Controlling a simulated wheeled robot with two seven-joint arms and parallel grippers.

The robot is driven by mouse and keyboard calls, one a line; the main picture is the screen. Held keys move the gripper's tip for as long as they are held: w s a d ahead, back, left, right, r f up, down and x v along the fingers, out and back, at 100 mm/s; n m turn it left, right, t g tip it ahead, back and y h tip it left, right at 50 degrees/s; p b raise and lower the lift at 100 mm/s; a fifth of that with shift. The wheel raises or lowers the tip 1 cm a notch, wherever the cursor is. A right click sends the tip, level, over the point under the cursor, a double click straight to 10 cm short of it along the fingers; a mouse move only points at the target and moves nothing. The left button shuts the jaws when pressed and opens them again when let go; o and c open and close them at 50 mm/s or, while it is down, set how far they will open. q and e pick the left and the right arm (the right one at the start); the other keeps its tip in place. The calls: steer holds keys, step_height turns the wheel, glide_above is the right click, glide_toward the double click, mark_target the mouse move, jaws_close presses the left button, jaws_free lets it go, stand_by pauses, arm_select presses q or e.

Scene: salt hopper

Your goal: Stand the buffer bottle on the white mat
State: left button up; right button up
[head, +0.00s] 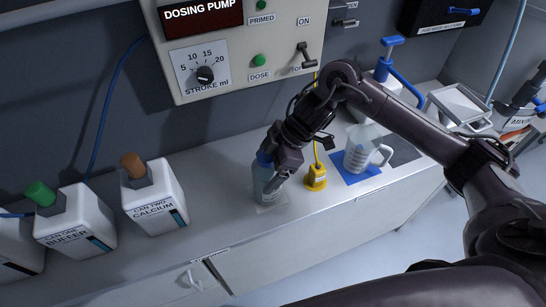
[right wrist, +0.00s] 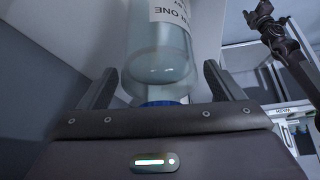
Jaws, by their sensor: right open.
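The buffer bottle (head: 265,184), clear with a blue cap and a white label, stands upright at the front middle of the bench. Its base is on the white mat (head: 272,209), of which a pale strip shows in front. My right gripper (head: 283,172) is at the bottle's upper part, with its jaws open. In the right wrist view the bottle (right wrist: 160,60) lies between the two spread fingers, with a gap on each side and the cap close to the palm. Whether anything touches the bottle is hard to tell. My left gripper is not in view.
A yellow weight-like piece (head: 316,178) with a cord stands close to the right of the bottle. A clear jug (head: 362,150) stands on a blue mat. Calcium can two (head: 153,195) and buffer can one (head: 75,222) stand at left. The dosing pump (head: 235,50) hangs above.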

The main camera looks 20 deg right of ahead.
steer(key=v, duration=1.2)
steer(key=shift+r, duration=0.15)
